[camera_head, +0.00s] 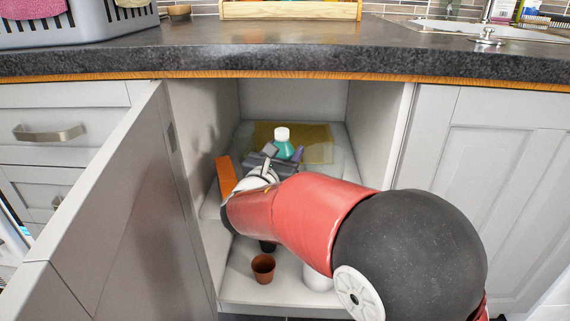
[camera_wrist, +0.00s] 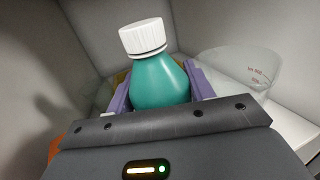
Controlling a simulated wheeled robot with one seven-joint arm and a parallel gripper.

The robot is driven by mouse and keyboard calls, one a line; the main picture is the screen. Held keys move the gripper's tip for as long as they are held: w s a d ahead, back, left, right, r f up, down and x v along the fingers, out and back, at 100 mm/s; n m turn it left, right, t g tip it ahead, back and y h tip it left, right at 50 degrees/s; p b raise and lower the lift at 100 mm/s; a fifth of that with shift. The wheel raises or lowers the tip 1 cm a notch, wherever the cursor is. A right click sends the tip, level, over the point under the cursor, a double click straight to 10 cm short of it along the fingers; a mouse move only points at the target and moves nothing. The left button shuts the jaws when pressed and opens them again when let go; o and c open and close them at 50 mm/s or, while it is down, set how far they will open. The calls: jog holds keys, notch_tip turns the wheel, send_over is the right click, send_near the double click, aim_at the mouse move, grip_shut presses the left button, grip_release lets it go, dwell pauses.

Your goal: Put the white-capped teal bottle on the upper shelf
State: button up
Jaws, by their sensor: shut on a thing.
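The teal bottle with a white cap (camera_head: 283,146) is upright inside the open cabinet, at the upper shelf. It also shows large in the wrist view (camera_wrist: 160,80). My gripper (camera_head: 284,155) reaches into the cabinet and is shut on the bottle, with purple fingers on both sides of it. The upper shelf (camera_head: 342,170) spans the cabinet above the cabinet floor. My gripper and arm hide the bottle's base, so I cannot tell whether it touches the shelf.
A yellow mat (camera_head: 318,143) lies at the back of the shelf. An orange object (camera_head: 226,176) stands at the left. A clear measuring jug (camera_wrist: 238,72) is right of the bottle. A brown pot (camera_head: 263,268) stands below. The open door (camera_head: 130,215) borders the left.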

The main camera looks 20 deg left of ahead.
jog(key=shift+g, duration=0.4)
jog(key=f, duration=0.4)
jog(key=shift+d+f, duration=0.1)
jog(key=shift+d, duration=0.1)
jog(key=shift+f+b, duration=0.5)
jog(key=o, duration=1)
jog(key=shift+w+f, duration=0.2)
jog(key=shift+f, duration=0.05)
jog(key=shift+o, duration=1.2)
jog(key=shift+r, duration=0.45)
jog(key=shift+r, duration=0.1)
jog(key=shift+r+p, duration=0.25)
jog(key=shift+p, duration=0.2)
jog(key=s, duration=0.8)
jog(key=s+a+p, duration=0.1)
jog(key=s, duration=0.3)
jog(key=shift+r, duration=0.2)
